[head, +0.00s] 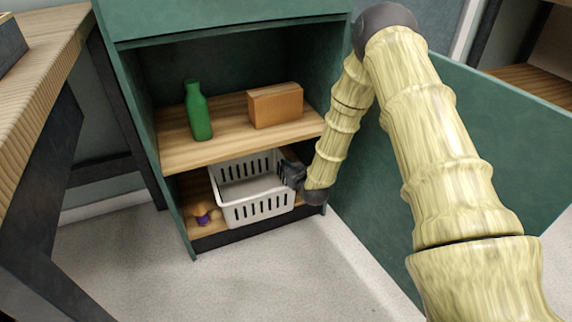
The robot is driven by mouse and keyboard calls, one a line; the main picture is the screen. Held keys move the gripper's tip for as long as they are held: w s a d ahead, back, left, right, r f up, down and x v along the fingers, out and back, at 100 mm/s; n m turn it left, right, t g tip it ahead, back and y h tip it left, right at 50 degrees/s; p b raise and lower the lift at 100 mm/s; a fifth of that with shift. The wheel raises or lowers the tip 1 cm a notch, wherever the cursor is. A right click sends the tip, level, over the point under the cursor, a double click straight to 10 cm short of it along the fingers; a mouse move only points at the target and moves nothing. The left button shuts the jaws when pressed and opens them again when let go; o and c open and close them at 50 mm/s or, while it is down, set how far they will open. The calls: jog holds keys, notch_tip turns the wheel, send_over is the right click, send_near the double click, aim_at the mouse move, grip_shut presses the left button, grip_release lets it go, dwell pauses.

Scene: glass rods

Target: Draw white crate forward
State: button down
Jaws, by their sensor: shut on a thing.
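The white crate (257,209) is a slotted plastic basket. It sits on the lower wooden shelf of the green cabinet, with its front wall near the shelf's front edge. No contents show in the part of its inside that I can see. My gripper (291,175) is dark and reaches in from the right. It is shut on the crate at its right side, near the rim. The fingertips are small and partly hidden, so the exact grip does not show.
A green bottle (198,115) and an orange-brown box (275,106) stand on the upper shelf (232,131). The open green door (470,150) is at right. The floor in front (270,275) is clear.

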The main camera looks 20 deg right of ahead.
jog(key=shift+s, duration=0.5)
jog(key=shift+a, duration=0.1)
jog(key=c, duration=1.5)
grip_release()
jog(key=shift+w, duration=0.1)
jog(key=shift+c, duration=0.2)
jog(key=v, duration=1.2)
jog(key=shift+f, duration=0.1)
